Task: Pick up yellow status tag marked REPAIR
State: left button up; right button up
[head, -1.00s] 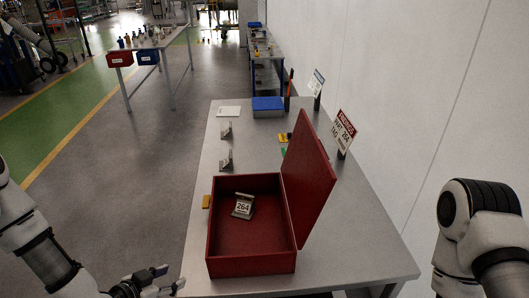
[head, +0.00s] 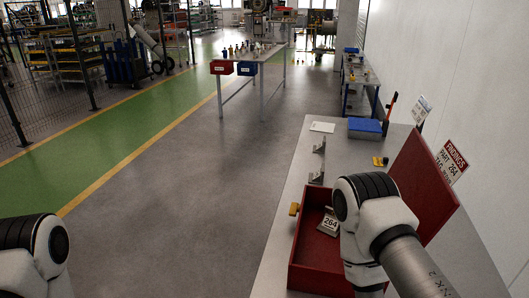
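A small yellow piece (head: 294,209) sits at the table's left edge, beside the red box. Another yellow item (head: 378,161) lies further back, left of the box's raised lid. No lettering is readable on either, so I cannot tell which is marked REPAIR. My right arm crosses in front of the red box and hides part of it. My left arm shows only at the lower left corner. Neither gripper is in view.
The open red box (head: 303,244) holds a tag marked 264 (head: 328,224). Grey brackets (head: 318,160), a white sheet (head: 322,127) and a blue bin (head: 364,128) are on the table (head: 285,238). A sign (head: 450,161) stands behind the lid. Floor left of the table is clear.

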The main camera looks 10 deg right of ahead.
aim_at(377, 161)
jog(key=i+j+u, duration=0.6)
jog(key=i+u, duration=0.15)
jog(key=i+j+u, duration=0.1)
jog(key=i+u, duration=0.25)
jog(key=i, duration=0.2)
jog(key=i+l+z, duration=0.15)
jog(key=i+z, duration=0.25)
jog(key=i, duration=0.15)
jog(key=i+z, duration=0.4)
jog(key=i, duration=0.15)
jog(key=i+j+z, duration=0.15)
jog(key=i+z, duration=0.5)
jog(key=z, duration=0.25)
jog(key=i+j+z, duration=0.15)
jog(key=z, duration=0.3)
jog(key=i+j+z, duration=0.2)
jog(key=z, duration=0.3)
jog(key=i+j+z, duration=0.2)
jog(key=z, duration=0.3)
jog(key=i+j+z, duration=0.1)
jog(key=j+z, duration=0.35)
